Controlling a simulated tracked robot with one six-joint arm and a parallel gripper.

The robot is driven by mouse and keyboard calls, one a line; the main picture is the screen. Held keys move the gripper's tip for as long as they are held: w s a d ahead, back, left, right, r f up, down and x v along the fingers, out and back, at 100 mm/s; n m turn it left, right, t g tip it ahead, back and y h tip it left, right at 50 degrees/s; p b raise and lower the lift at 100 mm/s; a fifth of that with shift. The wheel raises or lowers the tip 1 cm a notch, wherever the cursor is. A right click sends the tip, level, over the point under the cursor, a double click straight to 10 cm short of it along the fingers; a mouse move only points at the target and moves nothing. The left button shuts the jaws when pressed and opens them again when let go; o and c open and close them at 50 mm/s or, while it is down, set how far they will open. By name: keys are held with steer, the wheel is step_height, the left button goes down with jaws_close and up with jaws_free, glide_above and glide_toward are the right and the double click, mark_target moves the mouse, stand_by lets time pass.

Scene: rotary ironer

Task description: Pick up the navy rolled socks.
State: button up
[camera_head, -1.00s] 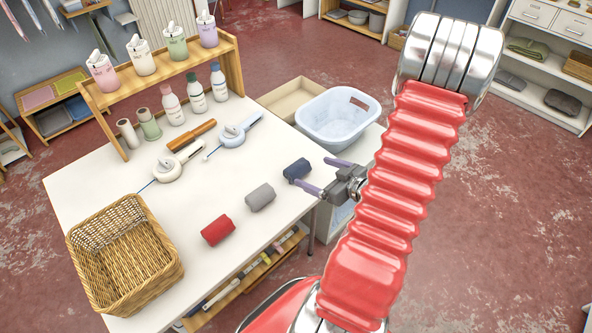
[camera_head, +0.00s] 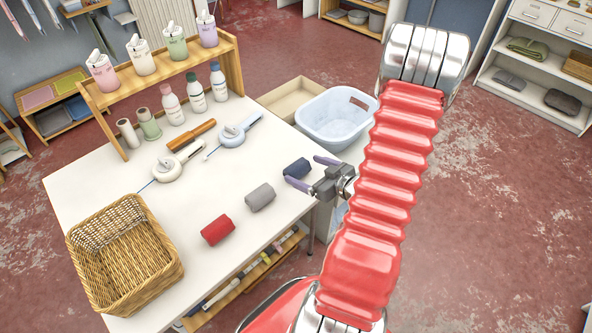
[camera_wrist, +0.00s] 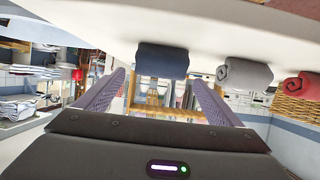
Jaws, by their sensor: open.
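The navy rolled socks (camera_head: 297,169) lie on the white table near its right edge, at the end of a row with a grey roll (camera_head: 260,197) and a red roll (camera_head: 218,230). My gripper (camera_head: 306,172) is open and empty, with its purple fingers close to the navy roll in the head view. In the wrist view the navy roll (camera_wrist: 162,60) sits ahead, between the lines of the two fingers (camera_wrist: 158,88) and a little beyond their tips. Whether a finger touches it I cannot tell.
A wicker basket (camera_head: 124,255) stands at the table's front left. Two pale blue tools and a wooden-handled one lie behind the rolls. A wooden rack (camera_head: 160,73) with bottles stands at the back. A pale blue basin (camera_head: 336,118) is beyond the right edge.

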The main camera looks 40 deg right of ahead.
mark_target(300, 168)
steer(key=shift+x, duration=1.8)
steer(key=shift+f+x, duration=0.2)
steer(key=shift+x, duration=2.4)
steer(key=shift+s, duration=0.1)
steer(key=shift+c, duration=0.2)
steer(key=c, duration=1.1)
